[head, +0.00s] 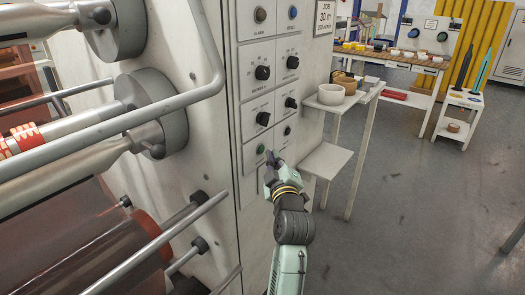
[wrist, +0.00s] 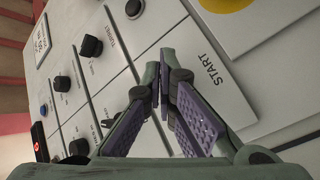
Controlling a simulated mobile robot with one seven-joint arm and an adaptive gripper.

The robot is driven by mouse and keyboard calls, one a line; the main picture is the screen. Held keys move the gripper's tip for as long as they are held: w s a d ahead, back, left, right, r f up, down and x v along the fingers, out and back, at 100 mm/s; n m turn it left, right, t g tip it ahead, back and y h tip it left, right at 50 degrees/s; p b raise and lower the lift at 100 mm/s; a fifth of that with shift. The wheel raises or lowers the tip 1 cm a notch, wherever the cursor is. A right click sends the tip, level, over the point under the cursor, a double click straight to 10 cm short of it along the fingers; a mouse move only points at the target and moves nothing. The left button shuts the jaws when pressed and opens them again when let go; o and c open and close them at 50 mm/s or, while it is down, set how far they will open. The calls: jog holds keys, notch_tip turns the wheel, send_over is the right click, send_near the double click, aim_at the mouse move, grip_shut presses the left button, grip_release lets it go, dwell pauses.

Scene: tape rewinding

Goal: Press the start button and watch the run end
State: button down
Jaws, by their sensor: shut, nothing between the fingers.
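The control panel (head: 272,75) of the rewinder carries several black knobs and small round buttons. A small green button (head: 260,149) sits low on the panel in the head view. My gripper (head: 271,160) is at the panel's lower part, just right of and below this button. In the wrist view my gripper (wrist: 160,74) is shut and empty, its fingertips over the plate marked START (wrist: 212,67). The button on that plate is hidden behind the fingers there. I cannot tell whether the fingertips touch it.
Steel rollers and a curved guard rail (head: 130,115) stick out at the left. A small shelf (head: 326,160) and a stand with a white tape roll (head: 331,94) are right of the panel. A workbench (head: 400,58) stands farther back. The grey floor at the right is mostly clear.

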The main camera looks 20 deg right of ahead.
jog(key=s+d, duration=0.1)
jog(key=s, duration=0.1)
jog(key=s+d+b, duration=0.1)
jog(key=s+d, duration=0.1)
dwell(0.3)
dwell(0.4)
